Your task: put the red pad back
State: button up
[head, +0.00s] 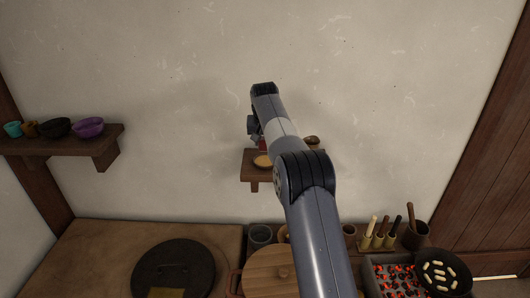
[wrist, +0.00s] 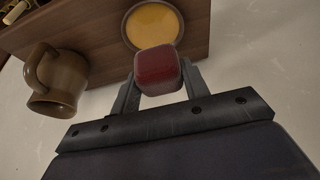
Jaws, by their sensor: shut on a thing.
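My gripper (wrist: 158,78) is shut on the red pad (wrist: 157,64), a dark red block with rounded edges, in the wrist view. The pad is between the two fingertips, in front of a small wooden wall shelf (wrist: 100,40). In the wrist view it overlaps the near edge of a round yellow-filled dish (wrist: 150,22) on that shelf; I cannot tell how far apart they are. In the head view a little red shows beside my arm, just above the dish (head: 263,161) and shelf (head: 254,174). My arm hides most of the gripper there.
A brown mug (wrist: 58,82) stands on the same shelf. A left shelf (head: 60,145) holds several bowls and cups. Below are a dark round lid (head: 174,268), a large wooden lid (head: 268,270), a glowing coal tray (head: 392,277) and a pan (head: 444,271).

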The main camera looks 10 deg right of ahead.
aim_at(265, 151)
jog(key=shift+f, duration=2.25)
jog(key=shift+f, duration=0.1)
jog(key=o, duration=0.9)
jog(key=b+v, duration=0.1)
jog(key=v, duration=1.1)
jog(key=shift+a, duration=0.1)
